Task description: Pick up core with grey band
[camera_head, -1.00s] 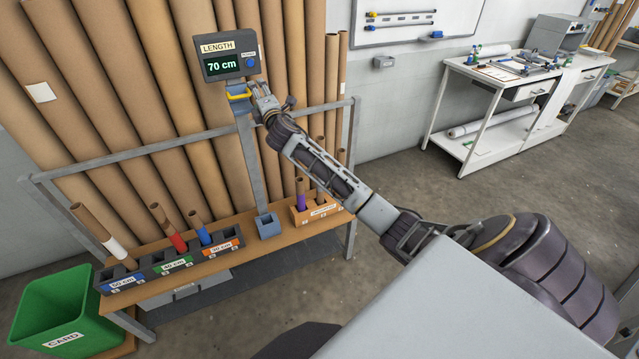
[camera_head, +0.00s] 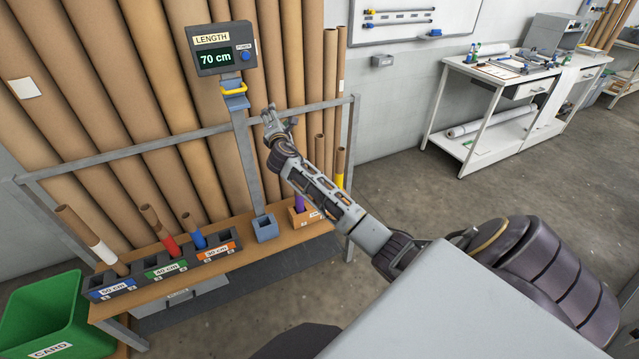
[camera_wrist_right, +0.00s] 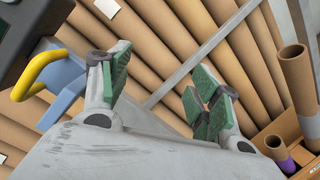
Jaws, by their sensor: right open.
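The purple-banded core also shows in the right wrist view (camera_wrist_right: 277,153), beside a taller core (camera_wrist_right: 297,85). My right gripper (camera_head: 268,110) is open and empty, right of the measuring post and above the box. Its green pads show in the right wrist view (camera_wrist_right: 163,92). My left gripper is out of view.
The length display (camera_head: 222,50) reads 70 cm, above a yellow handle (camera_head: 233,90) and a blue socket (camera_head: 265,228) on the post. Labelled racks (camera_head: 165,268) hold white-, red- and blue-banded cores. A grey rail (camera_head: 130,150) crosses behind. A green bin (camera_head: 45,315) stands left.

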